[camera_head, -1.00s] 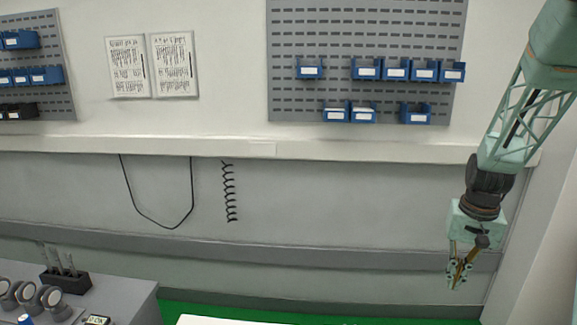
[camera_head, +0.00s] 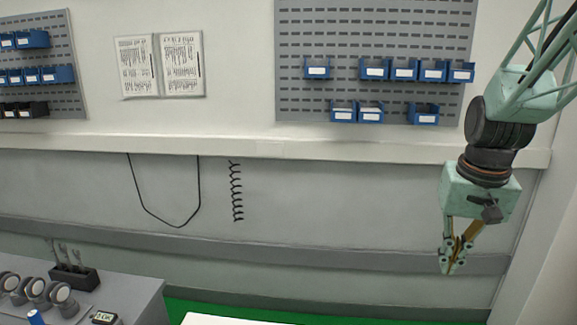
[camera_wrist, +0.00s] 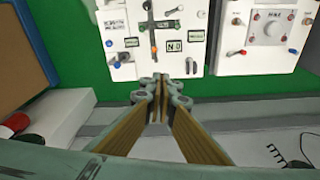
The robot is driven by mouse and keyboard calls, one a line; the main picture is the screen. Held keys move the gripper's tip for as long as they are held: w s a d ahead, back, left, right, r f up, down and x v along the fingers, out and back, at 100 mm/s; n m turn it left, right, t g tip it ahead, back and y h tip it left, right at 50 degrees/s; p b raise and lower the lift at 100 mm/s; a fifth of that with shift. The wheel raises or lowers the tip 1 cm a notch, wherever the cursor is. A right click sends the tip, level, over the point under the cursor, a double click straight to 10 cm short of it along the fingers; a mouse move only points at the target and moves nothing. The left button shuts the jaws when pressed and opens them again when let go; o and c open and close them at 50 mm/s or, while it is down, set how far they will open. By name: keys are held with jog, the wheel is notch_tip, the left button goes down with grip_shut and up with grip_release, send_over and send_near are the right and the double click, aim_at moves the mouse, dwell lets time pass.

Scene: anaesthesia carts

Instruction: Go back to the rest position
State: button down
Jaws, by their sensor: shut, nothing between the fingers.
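My gripper (camera_head: 449,266) hangs from my arm at the right of the head view, pointing down in front of the grey wall. It is shut and holds nothing. In the wrist view its two fingers (camera_wrist: 161,84) meet at the tips, above the green floor and a white panel. The task names no other object.
White panels with knobs (camera_wrist: 158,35) and (camera_wrist: 262,35) show in the wrist view. A grey cart top (camera_head: 135,290) with round gauges (camera_head: 38,291) and a black holder (camera_head: 73,277) is at lower left. Blue bins (camera_head: 403,69) hang on the pegboard. Space around my gripper looks clear.

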jog(key=s+a+r+n, duration=0.1)
jog(key=s+a+r, duration=0.2)
jog(key=s, duration=0.6)
jog(key=s+a+r+n+t, duration=0.1)
jog(key=s+a+r, duration=0.3)
jog(key=s+a, duration=0.3)
jog(key=s+a+r+n+t, duration=0.1)
jog(key=s+a+r, duration=0.2)
jog(key=s, duration=0.8)
jog(key=shift+s+a+r+n+y, duration=0.3)
jog(key=shift+a+r, duration=0.05)
jog(key=shift+a, duration=0.8)
